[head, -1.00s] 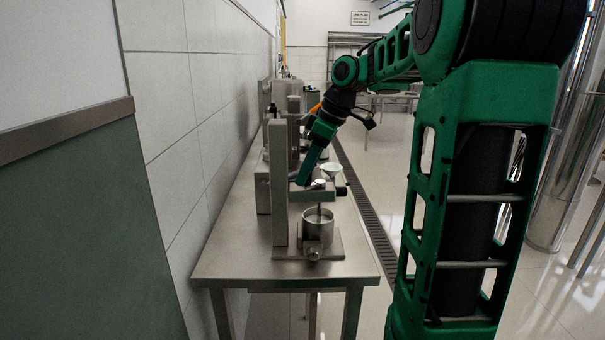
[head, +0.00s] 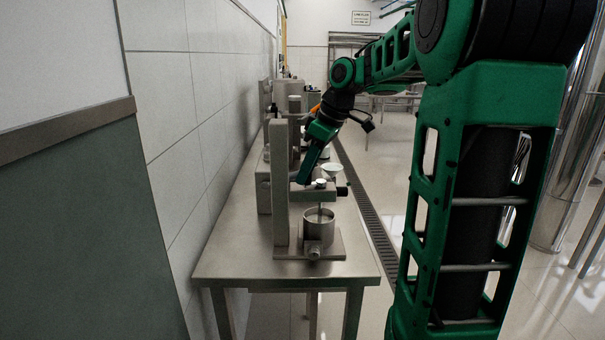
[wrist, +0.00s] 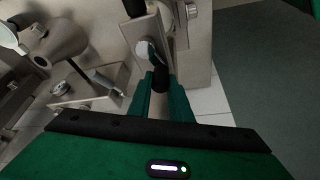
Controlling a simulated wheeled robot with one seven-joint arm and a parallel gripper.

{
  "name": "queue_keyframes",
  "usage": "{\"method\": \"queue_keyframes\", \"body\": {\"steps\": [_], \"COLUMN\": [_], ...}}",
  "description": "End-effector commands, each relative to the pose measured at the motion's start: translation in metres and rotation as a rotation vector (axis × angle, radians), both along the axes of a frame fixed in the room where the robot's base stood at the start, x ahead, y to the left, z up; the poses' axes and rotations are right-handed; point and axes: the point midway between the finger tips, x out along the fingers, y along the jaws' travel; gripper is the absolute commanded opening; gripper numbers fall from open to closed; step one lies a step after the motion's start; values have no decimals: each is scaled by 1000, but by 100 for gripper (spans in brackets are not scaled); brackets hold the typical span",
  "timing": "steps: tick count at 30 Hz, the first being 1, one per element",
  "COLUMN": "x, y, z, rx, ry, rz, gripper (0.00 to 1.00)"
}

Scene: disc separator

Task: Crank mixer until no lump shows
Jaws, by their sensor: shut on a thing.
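The mixer stands on the near part of the steel table, with a grey upright post (head: 280,185), a side arm and a steel pot (head: 319,230) on a base plate. A stirring shaft goes down into the pot. The pot's contents are too small to tell, and I cannot make out any lump. My gripper (head: 303,183) is at the mixer's upper arm, above the pot. In the wrist view its green fingers are shut on the black crank grip (wrist: 160,78). A pale round cap (wrist: 146,50) sits just beyond the grip.
The steel table (head: 230,262) runs along the tiled wall at left. More grey equipment (head: 264,190) and a pale bowl (head: 332,170) stand behind the mixer. A floor drain (head: 363,215) runs along the table's right side, with open floor beyond.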

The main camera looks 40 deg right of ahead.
Motion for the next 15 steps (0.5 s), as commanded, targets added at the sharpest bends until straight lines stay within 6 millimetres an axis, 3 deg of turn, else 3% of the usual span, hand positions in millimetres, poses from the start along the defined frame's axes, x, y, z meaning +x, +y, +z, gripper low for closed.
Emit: {"method": "queue_keyframes", "body": {"steps": [15], "x": [14], "y": [-6], "z": [1], "rx": [-3], "ry": [-4], "rz": [-386], "gripper": [0]}}
